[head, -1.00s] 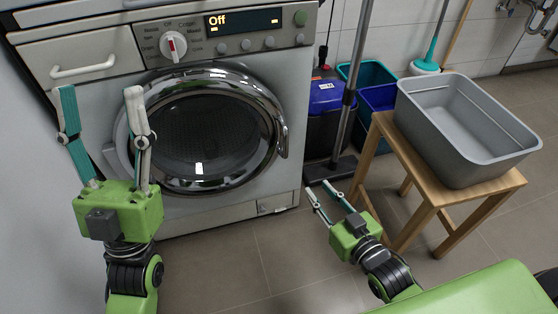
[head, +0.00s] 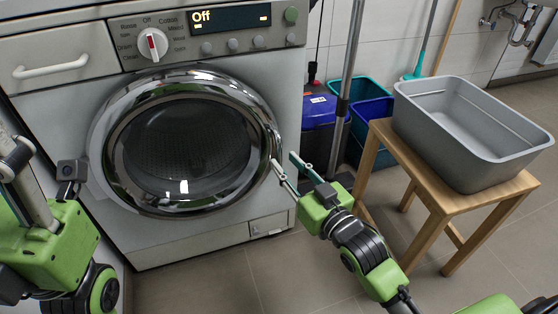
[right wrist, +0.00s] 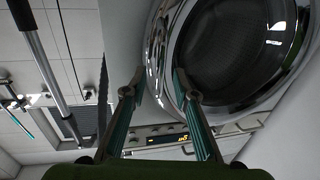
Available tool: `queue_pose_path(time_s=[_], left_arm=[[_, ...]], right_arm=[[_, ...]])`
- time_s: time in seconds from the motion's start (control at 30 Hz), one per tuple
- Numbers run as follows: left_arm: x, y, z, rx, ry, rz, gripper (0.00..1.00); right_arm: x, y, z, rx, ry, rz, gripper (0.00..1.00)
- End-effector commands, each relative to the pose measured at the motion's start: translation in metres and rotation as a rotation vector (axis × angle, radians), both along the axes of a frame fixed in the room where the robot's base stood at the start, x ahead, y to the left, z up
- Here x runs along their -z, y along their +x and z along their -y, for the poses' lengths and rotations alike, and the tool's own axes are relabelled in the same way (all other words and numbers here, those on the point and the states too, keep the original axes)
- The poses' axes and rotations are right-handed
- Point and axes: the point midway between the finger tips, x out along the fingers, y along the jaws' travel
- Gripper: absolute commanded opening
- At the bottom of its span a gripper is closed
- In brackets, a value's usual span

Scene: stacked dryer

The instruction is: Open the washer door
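The washer (head: 150,237) stands at the left of the head view with its round chrome-rimmed door (head: 187,146) shut. The door's grip is at the right side of the rim. My right gripper (head: 284,166) is open, its fingertips beside the right edge of the door rim. In the right wrist view, its two fingers (right wrist: 155,82) are spread apart, with the chrome rim (right wrist: 166,55) close ahead, around their tips. I cannot tell whether they touch it. My left gripper (head: 35,215) is at the left edge, partly cut off, so its finger opening is unclear.
A grey tub (head: 470,130) sits on a wooden stool (head: 441,196) to the right. Blue and teal bins (head: 369,125) and a mop pole (head: 346,85) stand behind my right gripper. The tiled floor before the washer is clear.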

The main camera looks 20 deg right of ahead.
Motion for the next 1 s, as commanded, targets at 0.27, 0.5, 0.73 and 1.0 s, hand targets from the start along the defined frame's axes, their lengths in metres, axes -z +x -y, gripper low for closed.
queue_pose_path(time_s=[0.27, 0.5, 0.73, 1.0], left_arm=[[-0.005, -0.006, 0.001, -0.003, 0.003, 0.045, 0.52], [-0.008, -0.007, 0.002, -0.003, 0.004, 0.054, 0.52], [-0.008, -0.008, 0.002, -0.003, 0.004, 0.054, 0.52], [-0.009, -0.008, 0.002, -0.002, 0.004, 0.055, 0.52]], right_arm=[[0.001, 0.034, -0.008, 0.0, 0.0, 0.001, 0.27], [0.0, 0.041, -0.01, 0.0, 0.0, -0.001, 0.27], [0.0, 0.041, -0.01, 0.0, 0.0, -0.001, 0.14], [0.0, 0.041, -0.01, 0.0, 0.0, -0.001, 0.0]])
